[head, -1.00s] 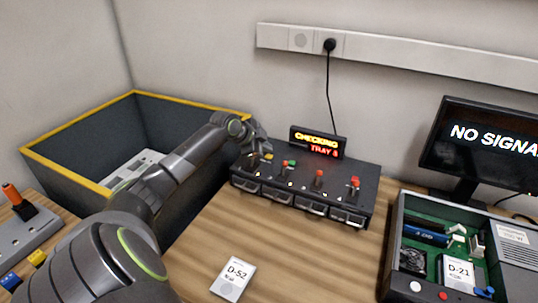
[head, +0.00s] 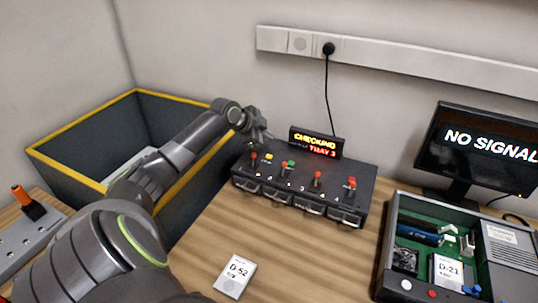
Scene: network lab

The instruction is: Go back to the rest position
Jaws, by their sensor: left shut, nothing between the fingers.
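My left arm reaches in from the lower left across the yellow-rimmed bin. My left gripper (head: 262,136) is shut and empty, above the back left corner of the black tray unit (head: 300,186). It is small in the view and seen mostly from behind. The tray unit has several numbered trays with handles, and red, green and yellow controls on top. Its lit sign (head: 316,142) reads "CHECKING TRAY 3". My right gripper is out of view.
A dark bin (head: 72,118) with a yellow rim stands at the left, partly behind my arm. A card D-52 (head: 235,275) lies on the wooden table. An open case (head: 392,250) holding card D-21 and a "NO SIGNAL" monitor (head: 480,145) are at the right. A lever panel (head: 32,240) is at far left.

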